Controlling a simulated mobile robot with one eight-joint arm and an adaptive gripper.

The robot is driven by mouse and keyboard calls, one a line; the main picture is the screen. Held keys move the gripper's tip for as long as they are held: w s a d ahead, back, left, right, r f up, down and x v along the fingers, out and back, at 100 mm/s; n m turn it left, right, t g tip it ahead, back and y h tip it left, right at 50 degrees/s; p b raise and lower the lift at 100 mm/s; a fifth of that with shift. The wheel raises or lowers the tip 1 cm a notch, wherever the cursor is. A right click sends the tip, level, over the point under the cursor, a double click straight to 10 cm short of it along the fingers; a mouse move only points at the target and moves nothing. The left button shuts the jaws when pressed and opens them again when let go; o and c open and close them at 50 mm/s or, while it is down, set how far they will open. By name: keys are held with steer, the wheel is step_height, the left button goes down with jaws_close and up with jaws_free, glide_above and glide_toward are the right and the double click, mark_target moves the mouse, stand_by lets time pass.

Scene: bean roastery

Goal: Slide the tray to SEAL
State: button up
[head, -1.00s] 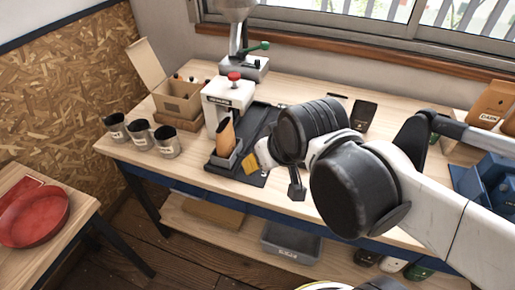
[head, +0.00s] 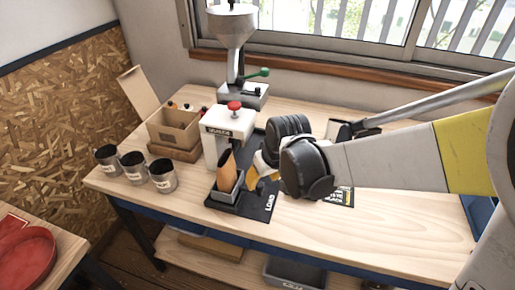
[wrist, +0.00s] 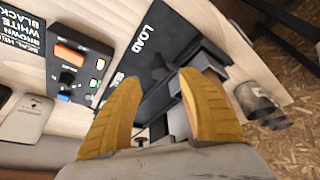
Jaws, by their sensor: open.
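The small dark grey tray (head: 226,193) stands at the LOAD end of the black slide plate (head: 262,204), with an upright tan bag (head: 227,170) in it. The white sealer (head: 228,130) with a red knob stands just behind the tray. My gripper (head: 262,176) is just right of the tray, its yellow fingers partly hidden by my wrist. In the wrist view my gripper (wrist: 165,85) is open, its two yellow fingers apart over the plate (wrist: 150,50) and the tray side. The right finger partly hides the tray and bag. Whether a finger touches the tray, I cannot tell.
Several dark-filled cups (head: 133,167) stand to the left, with an open cardboard box (head: 180,124) behind them. A grinder (head: 236,60) stands at the back. A control box (wrist: 77,63) with coloured buttons lies beside the plate.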

mark_target(260, 184)
steer(key=b+x, duration=0.1)
steer(key=x, duration=0.4)
steer(key=shift+c, duration=0.4)
jaws_close()
